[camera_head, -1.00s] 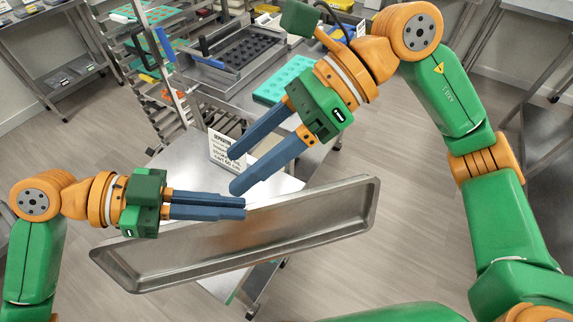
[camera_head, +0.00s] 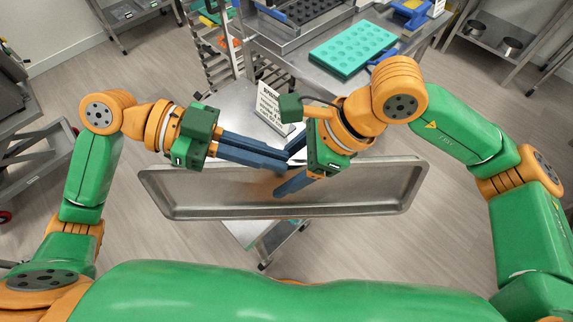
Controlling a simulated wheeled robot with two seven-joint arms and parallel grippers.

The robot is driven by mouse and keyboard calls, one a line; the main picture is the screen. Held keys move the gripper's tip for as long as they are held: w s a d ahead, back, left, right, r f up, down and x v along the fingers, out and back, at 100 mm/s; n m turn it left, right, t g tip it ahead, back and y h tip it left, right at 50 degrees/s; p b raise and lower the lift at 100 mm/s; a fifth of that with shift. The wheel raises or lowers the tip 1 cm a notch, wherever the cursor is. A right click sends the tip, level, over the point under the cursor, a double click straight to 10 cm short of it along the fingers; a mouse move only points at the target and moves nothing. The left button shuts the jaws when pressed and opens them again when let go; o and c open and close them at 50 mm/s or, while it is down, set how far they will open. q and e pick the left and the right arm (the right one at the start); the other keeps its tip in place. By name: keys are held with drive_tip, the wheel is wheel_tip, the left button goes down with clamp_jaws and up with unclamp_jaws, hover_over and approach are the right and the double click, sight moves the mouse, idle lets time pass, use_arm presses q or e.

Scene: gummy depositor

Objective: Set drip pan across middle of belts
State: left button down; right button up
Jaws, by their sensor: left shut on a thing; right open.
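The drip pan (camera_head: 370,203) is a long, shallow grey metal tray, held in the air in front of my body. My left gripper (camera_head: 284,160) is shut on the pan's far long edge, near its middle. My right gripper (camera_head: 290,185) is open; its blue fingers lie over the middle of the pan, close to the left fingertips. Whether the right fingers touch the pan cannot be told. The belts are not clearly recognisable in this view.
A steel table (camera_head: 232,112) with a printed sign (camera_head: 272,105) stands beyond the pan. Behind it are a teal mould tray (camera_head: 352,47) and a depositor machine with a dark mould (camera_head: 300,12). A wheeled rack (camera_head: 215,50) stands left of it.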

clamp_jaws()
use_arm(q)
drive_tip(key=c, duration=0.9)
unclamp_jaws()
